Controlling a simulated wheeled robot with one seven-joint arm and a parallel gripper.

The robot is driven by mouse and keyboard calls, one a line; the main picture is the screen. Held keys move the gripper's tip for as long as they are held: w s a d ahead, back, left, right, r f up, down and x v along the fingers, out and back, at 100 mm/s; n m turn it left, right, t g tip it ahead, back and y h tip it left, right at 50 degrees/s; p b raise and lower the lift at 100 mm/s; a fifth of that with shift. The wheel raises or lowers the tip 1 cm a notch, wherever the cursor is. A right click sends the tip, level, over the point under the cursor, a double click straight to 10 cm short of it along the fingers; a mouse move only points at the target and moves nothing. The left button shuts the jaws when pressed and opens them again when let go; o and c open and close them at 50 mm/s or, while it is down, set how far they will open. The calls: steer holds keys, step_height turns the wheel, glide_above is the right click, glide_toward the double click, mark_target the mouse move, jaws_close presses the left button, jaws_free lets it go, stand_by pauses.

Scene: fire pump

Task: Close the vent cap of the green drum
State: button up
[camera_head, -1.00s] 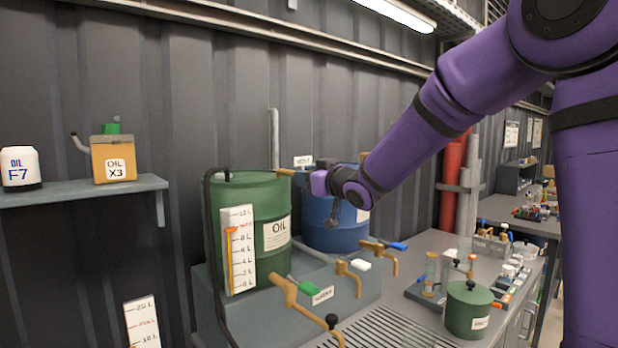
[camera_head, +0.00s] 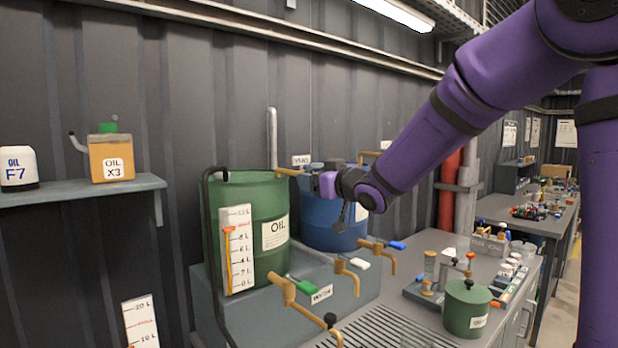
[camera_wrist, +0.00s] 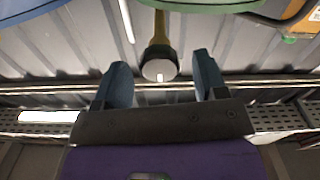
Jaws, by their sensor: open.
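The green drum (camera_head: 257,208) labelled OIL stands on a grey plinth in the head view. A short brass pipe (camera_head: 288,172) sticks out from its top right edge towards my gripper (camera_head: 314,184). In the wrist view my gripper (camera_wrist: 163,80) is open, with one blue-grey finger on each side. A brass stem with a round grey end (camera_wrist: 160,69) shows between and slightly beyond the fingertips, with visible gaps on both sides. I cannot tell whether this end is the vent cap, or its state. The green drum's edge (camera_wrist: 200,4) shows at the top of the wrist view.
The blue drum (camera_head: 326,222) stands right behind my gripper. Taps with green (camera_head: 303,285), white (camera_head: 352,262) and blue (camera_head: 391,244) handles stick out below. A grey upright pipe (camera_head: 272,138) runs along the wall. A small green tank (camera_head: 466,311) stands on the bench.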

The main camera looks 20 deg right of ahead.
steer(key=v, duration=0.7)
steer(key=shift+s, duration=0.3)
steer(key=shift+d, duration=0.15)
steer(key=s+d+f+m+g+h, duration=0.2)
steer(key=s+d+m+g+h, duration=0.25)
steer(key=s+h, duration=0.55)
steer(key=s+a+f+m+g+y, duration=0.1)
steer(key=s+f+g, duration=0.2)
steer(key=s, duration=0.7)
steer(key=s+f+g+y, duration=0.2)
steer(key=s+f+g, duration=0.1)
steer(key=s, duration=0.8)
steer(key=shift+a+m+g, duration=0.35)
steer(key=shift+a, duration=0.05)
steer(key=shift+f, duration=0.15)
